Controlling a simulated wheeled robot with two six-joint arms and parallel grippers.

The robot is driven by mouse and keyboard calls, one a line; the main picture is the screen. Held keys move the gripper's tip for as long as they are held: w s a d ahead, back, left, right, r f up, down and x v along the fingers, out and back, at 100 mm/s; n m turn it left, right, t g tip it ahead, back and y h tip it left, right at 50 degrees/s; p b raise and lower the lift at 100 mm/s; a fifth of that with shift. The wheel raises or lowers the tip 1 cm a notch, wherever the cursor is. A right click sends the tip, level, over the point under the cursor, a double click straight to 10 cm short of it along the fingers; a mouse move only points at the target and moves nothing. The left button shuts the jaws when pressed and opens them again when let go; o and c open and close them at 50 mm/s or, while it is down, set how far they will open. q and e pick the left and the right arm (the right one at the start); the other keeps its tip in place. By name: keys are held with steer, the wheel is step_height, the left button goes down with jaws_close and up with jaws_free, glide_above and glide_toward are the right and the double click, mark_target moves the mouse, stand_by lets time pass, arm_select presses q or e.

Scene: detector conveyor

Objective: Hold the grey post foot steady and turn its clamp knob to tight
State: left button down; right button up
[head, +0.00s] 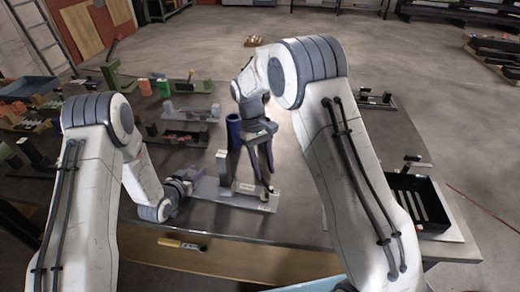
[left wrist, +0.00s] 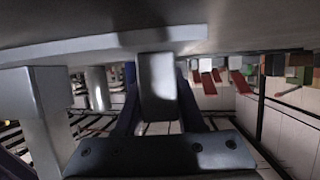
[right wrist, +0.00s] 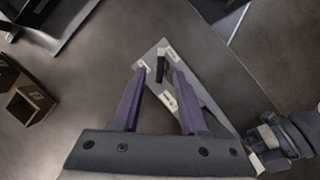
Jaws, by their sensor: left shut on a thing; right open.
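A flat grey plate (head: 210,190) lies near the table's front edge, with an upright grey post (head: 223,168) on it. In the left wrist view, my left gripper (left wrist: 160,95) is shut on a grey block (left wrist: 158,85), which looks like the post foot. The head view shows this gripper (head: 193,178) at the plate's left end. My right gripper (head: 268,185) points down over the plate's right part, open. In the right wrist view, a small black knob handle (right wrist: 160,68) shows between its fingertips (right wrist: 158,72), apparently untouched. Its turned position cannot be told.
A dark blue cylinder (head: 234,130) stands behind the plate. A black tray (head: 420,203) with pale strips is at the right. Other fixtures (head: 190,113) and blocks fill the table's back left. Bare tabletop lies right of the plate.

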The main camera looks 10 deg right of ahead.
mark_target(267, 183)
steer(key=v, duration=0.8)
steer(key=x, duration=1.2)
jaws_close()
